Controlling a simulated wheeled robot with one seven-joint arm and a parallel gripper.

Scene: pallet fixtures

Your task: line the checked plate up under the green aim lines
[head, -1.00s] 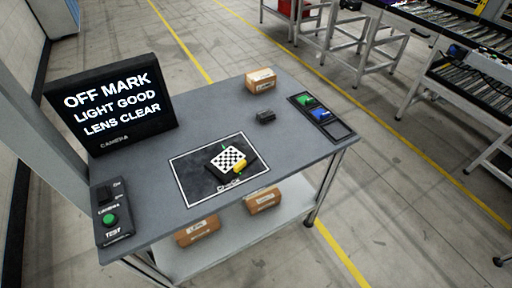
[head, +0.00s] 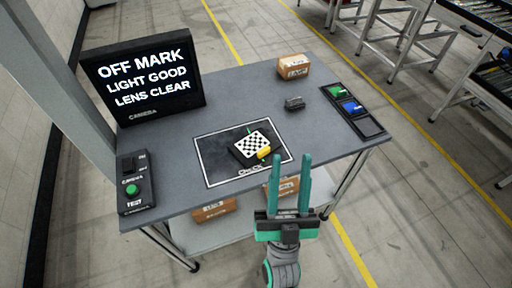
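The checked plate (head: 252,144), black and white with a yellow part (head: 264,154) on its near right edge, lies tilted to the white-outlined dark check area (head: 215,163). Short green aim lines (head: 276,160) show at the plate's edge; most of them cannot be made out. The screen (head: 148,80) reads OFF MARK, LIGHT GOOD, LENS CLEAR. My gripper (head: 289,170) is open and empty, its two green fingers apart, in front of the table's near edge and right of the plate.
A switch box with a green button (head: 132,189) sits at the table's left. A small dark block (head: 294,103), a cardboard box (head: 293,67) and a tray with green and blue pieces (head: 370,126) stand right and back. Boxes lie on the lower shelf.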

